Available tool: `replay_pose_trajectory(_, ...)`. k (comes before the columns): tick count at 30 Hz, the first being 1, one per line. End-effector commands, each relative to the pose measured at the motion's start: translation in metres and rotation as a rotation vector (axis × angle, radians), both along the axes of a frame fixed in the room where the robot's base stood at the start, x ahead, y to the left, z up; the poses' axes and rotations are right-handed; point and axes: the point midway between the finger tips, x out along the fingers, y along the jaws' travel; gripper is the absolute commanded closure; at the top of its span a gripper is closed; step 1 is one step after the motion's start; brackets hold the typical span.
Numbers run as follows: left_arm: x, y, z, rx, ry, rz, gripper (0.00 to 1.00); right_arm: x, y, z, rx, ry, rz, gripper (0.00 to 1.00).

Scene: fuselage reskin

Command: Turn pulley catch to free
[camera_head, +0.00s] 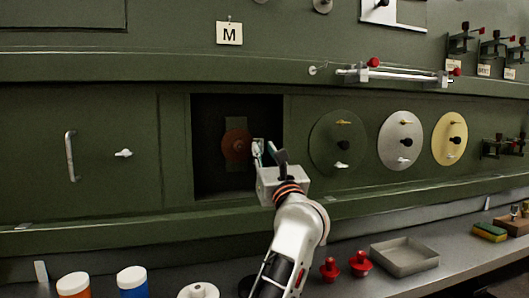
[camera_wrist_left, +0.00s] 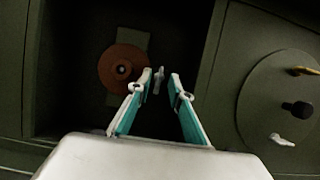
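A red-brown pulley (camera_head: 236,145) sits on a grey-green bracket inside a dark square recess (camera_head: 210,185). The pulley also shows in the left wrist view (camera_wrist_left: 122,68). A small pale lever, which looks like the pulley catch (camera_wrist_left: 157,80), stands just right of the pulley. My left gripper (camera_head: 269,152) is open at the right side of the recess mouth. In the left wrist view its two fingertips (camera_wrist_left: 160,76) lie on either side of the catch, with gaps; I cannot tell the depth between them. In the head view the catch is hard to make out by the fingers.
Green, silver and cream round plates (camera_head: 400,140) with knobs sit right of the recess. A rod with red knobs (camera_head: 400,74) is mounted above. The bench below holds orange and blue jars (camera_head: 132,282), red knobs (camera_head: 359,263) and a metal tray (camera_head: 404,256).

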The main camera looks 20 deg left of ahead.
Motion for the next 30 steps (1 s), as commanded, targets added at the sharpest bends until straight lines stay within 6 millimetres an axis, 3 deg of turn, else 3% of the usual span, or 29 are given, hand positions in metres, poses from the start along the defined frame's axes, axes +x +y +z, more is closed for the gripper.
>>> replay_pose_trajectory(8, -0.001, 0.0, 0.01, 0.0, -0.004, 0.0, 0.8, 0.002, 0.001, 0.002, 0.003, -0.004, 0.0, 0.6)
replay_pose_trajectory(21, 0.0, 0.0, 0.084, 0.0, -0.004, -0.001, 0.8, 0.001, 0.001, 0.001, 0.003, -0.003, -0.002, 0.6)
replay_pose_trajectory(30, 0.0, 0.0, 0.1, 0.0, 0.0, 0.0, 0.8, 0.001, 0.001, 0.001, 0.002, -0.002, -0.002, 0.6)
